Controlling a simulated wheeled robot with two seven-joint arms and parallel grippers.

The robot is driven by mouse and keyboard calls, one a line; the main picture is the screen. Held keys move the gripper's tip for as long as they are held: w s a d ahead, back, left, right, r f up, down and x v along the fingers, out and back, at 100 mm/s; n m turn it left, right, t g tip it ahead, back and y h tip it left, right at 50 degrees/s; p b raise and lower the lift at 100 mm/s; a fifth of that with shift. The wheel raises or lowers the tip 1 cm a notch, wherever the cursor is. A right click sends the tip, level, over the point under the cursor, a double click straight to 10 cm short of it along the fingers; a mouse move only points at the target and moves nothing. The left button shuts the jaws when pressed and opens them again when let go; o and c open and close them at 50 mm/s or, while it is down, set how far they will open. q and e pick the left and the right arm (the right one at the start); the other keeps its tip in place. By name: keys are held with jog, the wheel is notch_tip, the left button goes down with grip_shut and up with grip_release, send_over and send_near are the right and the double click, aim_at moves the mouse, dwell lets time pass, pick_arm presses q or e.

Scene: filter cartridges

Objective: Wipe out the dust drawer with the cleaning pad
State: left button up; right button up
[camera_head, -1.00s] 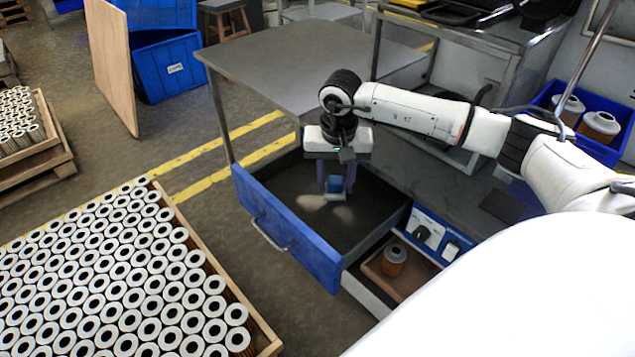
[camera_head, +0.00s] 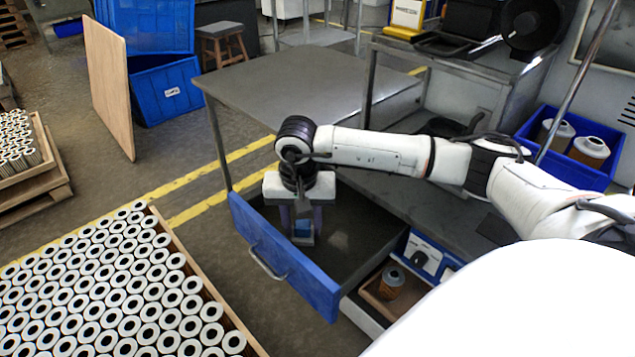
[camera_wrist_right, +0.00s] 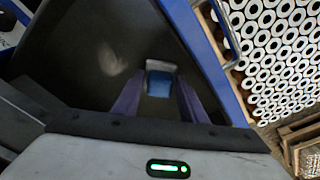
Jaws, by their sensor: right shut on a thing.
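The dust drawer (camera_head: 285,262) is pulled open, with a blue front, a metal handle and a dark inside. My right gripper (camera_head: 303,228) is down inside it, towards the left end near the blue front. It is shut on the cleaning pad (camera_head: 304,238), a small block with a blue top and pale base. The pad also shows between the fingers in the right wrist view (camera_wrist_right: 160,82). A pale dust patch (camera_wrist_right: 112,62) lies on the drawer floor beside the pad. Whether the pad touches the floor is hard to tell. My left gripper is not in view.
A grey table (camera_head: 310,85) stands behind.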

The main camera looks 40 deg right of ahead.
notch_tip(320, 180, up, 3)
jog(key=shift+r+p, duration=0.2)
jog(key=shift+p, duration=0.7)
notch_tip(320, 180, up, 2)
jog(key=shift+r+p, duration=0.1)
jog(key=shift+p, duration=0.6)
jog(key=shift+r+p, duration=0.45)
jog(key=shift+r, duration=0.3)
jog(key=shift+r+p, duration=0.3)
jog(key=shift+r, duration=0.25)
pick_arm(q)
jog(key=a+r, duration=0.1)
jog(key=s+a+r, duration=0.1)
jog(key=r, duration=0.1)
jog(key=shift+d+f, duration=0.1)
